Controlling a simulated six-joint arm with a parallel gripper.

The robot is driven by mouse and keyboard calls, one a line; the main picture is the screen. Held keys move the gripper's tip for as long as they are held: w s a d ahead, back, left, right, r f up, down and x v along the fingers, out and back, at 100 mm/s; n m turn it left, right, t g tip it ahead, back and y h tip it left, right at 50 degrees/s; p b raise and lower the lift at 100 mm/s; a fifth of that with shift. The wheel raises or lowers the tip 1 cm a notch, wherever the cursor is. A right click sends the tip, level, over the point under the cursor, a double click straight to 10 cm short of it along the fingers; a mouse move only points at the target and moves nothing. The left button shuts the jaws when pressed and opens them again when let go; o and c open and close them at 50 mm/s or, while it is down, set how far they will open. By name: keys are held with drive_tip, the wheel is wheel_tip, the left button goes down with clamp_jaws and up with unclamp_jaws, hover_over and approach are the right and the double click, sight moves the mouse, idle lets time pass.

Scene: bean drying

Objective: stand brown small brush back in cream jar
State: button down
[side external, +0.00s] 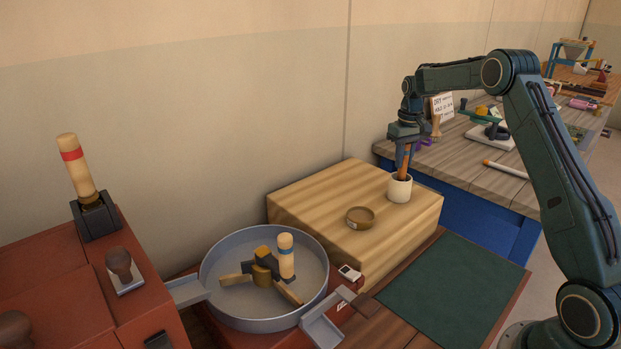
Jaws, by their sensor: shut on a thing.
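The cream jar (399,190) stands on the right part of a light wooden block. The brown small brush (405,163) is upright, slightly tilted, with its lower end at or inside the jar's mouth. I cannot tell how deep it sits or whether it touches the jar's bottom. My gripper (404,146) points down directly above the jar and is shut on the upper part of the brush. The brush's top is hidden by the gripper.
A low brown round dish (360,217) sits left of the jar on the wooden block (310,203). A dark green mat (450,285) is bare. A cluttered bench (465,165) stands behind right.

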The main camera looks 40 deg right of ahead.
drive_tip(key=shift+f, duration=0.15)
drive_tip(key=c, duration=1.1)
unclamp_jaws()
drive_tip(key=shift+c, duration=0.2)
wheel_tip(320, 180, up, 14)
drive_tip(key=shift+f, duration=0.1)
